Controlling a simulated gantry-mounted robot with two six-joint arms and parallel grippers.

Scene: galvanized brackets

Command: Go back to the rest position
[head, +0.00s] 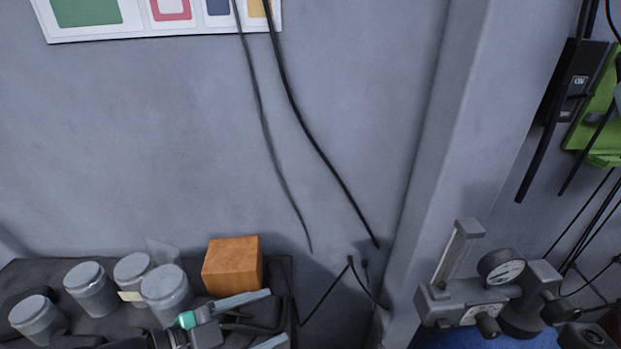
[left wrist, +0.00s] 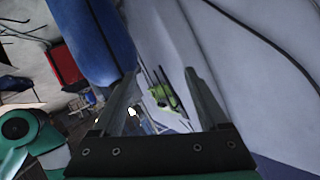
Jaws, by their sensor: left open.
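My left gripper (head: 278,316) is low in the head view, with its fingers spread and pointing right. It is in front of and below an orange-brown block (head: 232,266), over the dark bench top, and nothing shows between its fingers. In the left wrist view, both fingers (left wrist: 162,72) stand apart with an empty gap between them. My right gripper is in neither view. I can make out no galvanized bracket.
Several grey lidded canisters (head: 92,289) stand left of the block. A gauge device (head: 502,268) is at lower right, beside a grey wall post (head: 455,150). Dark cables (head: 310,140) hang down the wall. The left wrist view shows a blue upright shape (left wrist: 98,40) close by.

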